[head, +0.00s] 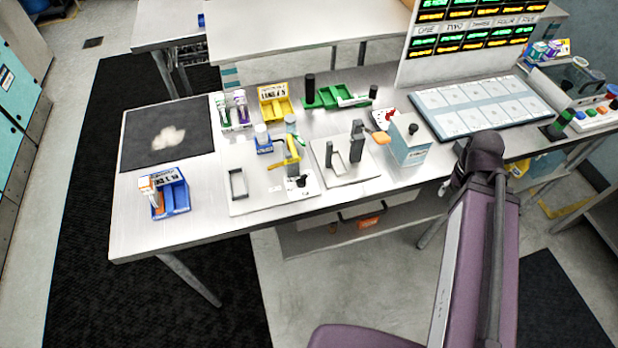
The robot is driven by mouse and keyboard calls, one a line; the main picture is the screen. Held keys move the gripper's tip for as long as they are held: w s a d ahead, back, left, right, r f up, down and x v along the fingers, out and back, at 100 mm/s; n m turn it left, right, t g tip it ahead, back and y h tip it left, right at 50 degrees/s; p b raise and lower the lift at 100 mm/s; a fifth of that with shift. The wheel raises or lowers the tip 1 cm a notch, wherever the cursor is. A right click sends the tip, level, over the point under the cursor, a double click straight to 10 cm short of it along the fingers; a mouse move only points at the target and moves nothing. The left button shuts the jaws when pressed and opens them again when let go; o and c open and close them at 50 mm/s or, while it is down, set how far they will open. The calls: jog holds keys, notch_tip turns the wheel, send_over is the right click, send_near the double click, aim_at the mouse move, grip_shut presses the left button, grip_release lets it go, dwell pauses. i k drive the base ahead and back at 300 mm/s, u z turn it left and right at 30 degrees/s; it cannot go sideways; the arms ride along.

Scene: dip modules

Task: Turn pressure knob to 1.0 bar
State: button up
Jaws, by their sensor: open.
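A pressure knob is not labelled legibly. A small black knob (412,128) sits on top of a white and pale blue box (411,143) at the right middle of the bench. Another black knob (300,181) is on a white plate (270,195) near the front edge. I cannot read a scale or pointer on either. My gripper (453,170) shows as a dark shape at the end of my purple arm, just right of the box and apart from it. It is open, with nothing seen in it; its fingers are small and partly hidden.
A grey fixture with uprights (357,141) stands left of the box, with an orange object (380,138) between. A yellow bin (274,100), a green tray (330,97) and a blue rack (172,190) are farther left.

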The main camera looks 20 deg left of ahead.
aim_at(300, 180)
jog(key=z, duration=0.1)
jog(key=k, duration=1.95)
jog(key=u, duration=0.7)
jog(key=i, duration=1)
jog(key=u, duration=0.05)
